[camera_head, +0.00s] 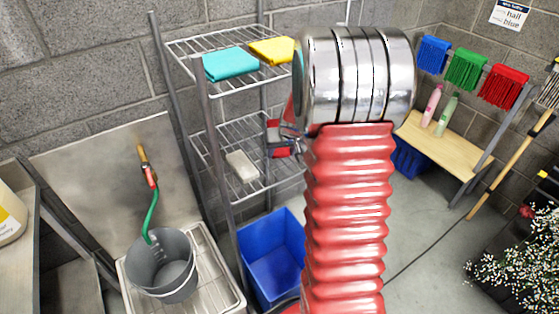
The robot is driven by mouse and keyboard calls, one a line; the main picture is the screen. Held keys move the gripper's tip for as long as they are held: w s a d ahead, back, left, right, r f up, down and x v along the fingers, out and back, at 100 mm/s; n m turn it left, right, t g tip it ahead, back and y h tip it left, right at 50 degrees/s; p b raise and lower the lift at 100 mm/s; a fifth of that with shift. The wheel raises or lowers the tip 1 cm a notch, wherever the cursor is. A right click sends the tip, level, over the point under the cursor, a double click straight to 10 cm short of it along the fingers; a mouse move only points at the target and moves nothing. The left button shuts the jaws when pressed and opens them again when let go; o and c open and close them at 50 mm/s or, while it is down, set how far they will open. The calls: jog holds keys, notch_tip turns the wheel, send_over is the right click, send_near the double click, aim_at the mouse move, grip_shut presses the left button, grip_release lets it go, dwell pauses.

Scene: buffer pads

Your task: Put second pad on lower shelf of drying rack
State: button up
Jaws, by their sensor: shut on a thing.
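The drying rack (205,108) stands against the block wall with two wire shelves. A teal pad (230,64) and a yellow pad (272,50) lie on its upper shelf. A white pad (243,166) is at the lower shelf (215,142) and looks flat on the wires. My gripper (276,139) shows its red fingers at the lower shelf's right side, just right of the white pad, with a visible gap to it. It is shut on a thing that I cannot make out. My silver wrist and red ribbed arm hide what lies behind them.
A blue bin (270,252) stands below the rack. A grey bucket (162,268) sits in the sink at left. The rack's front post (212,150) stands left of the white pad.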

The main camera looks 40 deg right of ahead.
jog(key=shift+f, duration=1.85)
jog(key=o, duration=1.1)
jog(key=shift+f, duration=0.1)
jog(key=shift+c, duration=0.2)
jog(key=v, duration=1.2)
